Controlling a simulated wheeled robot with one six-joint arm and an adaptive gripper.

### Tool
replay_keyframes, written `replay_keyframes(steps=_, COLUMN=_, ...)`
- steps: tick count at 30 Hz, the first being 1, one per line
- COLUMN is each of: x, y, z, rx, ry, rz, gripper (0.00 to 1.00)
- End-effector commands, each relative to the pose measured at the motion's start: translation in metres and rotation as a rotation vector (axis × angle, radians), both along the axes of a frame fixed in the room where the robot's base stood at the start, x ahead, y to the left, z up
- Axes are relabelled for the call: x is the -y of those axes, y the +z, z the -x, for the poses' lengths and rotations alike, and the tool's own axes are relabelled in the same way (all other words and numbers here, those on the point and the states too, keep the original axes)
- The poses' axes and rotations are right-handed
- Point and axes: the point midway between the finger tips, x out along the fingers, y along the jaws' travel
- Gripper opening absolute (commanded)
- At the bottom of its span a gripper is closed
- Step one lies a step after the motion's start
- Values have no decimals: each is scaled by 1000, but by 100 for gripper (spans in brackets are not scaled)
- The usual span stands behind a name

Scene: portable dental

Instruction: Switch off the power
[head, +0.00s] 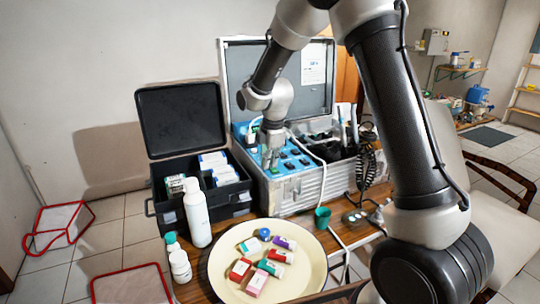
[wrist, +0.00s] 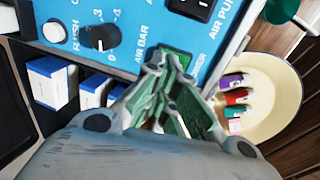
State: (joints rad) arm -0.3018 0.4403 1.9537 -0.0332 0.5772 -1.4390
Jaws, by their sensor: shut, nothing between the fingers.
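The portable dental unit is an open silver metal case (head: 300,195) with a blue control panel (head: 250,130) on a wooden table. My gripper (head: 270,163) is shut and empty, pointing down at the front of this panel. In the wrist view my gripper's fingertips (wrist: 170,62) are together over or against the panel's edge by the "AIR BAR" label; contact cannot be told. A black rocker switch (wrist: 192,7) is just beyond the fingertips, cut by the frame top. A black dial (wrist: 100,36) is to their left.
A black open case (head: 185,115) with small boxes stands left. A white bottle (head: 196,213) and a cream bowl (head: 228,278) of small coloured packs stand in front. A green cup (head: 322,217) and cables lie near the case's right front.

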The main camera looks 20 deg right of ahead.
Motion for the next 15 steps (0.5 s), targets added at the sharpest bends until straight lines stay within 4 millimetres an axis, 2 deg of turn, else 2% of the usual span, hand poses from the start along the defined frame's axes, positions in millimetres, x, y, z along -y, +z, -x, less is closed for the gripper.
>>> replay_keyframes(steps=15, x=-1, y=-6, z=-3, rx=1, ry=0, rz=0, gripper=0)
